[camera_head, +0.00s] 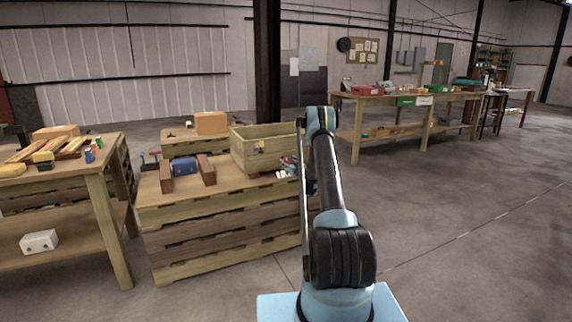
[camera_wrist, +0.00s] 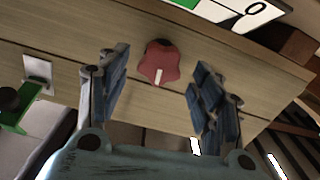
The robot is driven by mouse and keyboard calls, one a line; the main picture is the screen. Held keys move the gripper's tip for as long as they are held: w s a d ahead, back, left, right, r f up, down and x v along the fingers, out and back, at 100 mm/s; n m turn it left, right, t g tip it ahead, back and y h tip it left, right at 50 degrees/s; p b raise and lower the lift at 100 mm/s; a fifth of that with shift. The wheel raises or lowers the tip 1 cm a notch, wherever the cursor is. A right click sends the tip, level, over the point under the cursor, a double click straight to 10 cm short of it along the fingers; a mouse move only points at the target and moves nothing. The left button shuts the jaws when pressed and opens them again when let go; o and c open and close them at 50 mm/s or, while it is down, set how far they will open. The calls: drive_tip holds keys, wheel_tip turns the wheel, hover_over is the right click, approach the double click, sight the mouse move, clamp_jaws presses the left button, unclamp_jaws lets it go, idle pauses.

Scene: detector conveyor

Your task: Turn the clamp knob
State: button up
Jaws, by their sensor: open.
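The clamp knob (camera_wrist: 159,64) is red and lobed, with a white mark on its face. In the wrist view it stands out from a pale wooden surface (camera_wrist: 230,62). My gripper (camera_wrist: 160,70) is open, with one blue-padded finger to the left of the knob and one to the right. A gap shows between the knob and each finger, so nothing is held. The depth between fingertips and knob is hard to judge. In the head view my arm covers the area by the wooden crate (camera_head: 243,152), and I cannot make out the knob there.
A green part (camera_wrist: 22,112) and a metal plate (camera_wrist: 38,70) sit left of the knob. A white label with a 0 (camera_wrist: 245,14) is above. A pallet stack (camera_head: 215,240) carries the crate and a blue object (camera_head: 184,166). Open floor (camera_head: 470,220) lies to the right.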

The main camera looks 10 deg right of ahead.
sight(287, 160)
drive_tip(key=shift+x, duration=1.95)
drive_tip(key=c, duration=1.1)
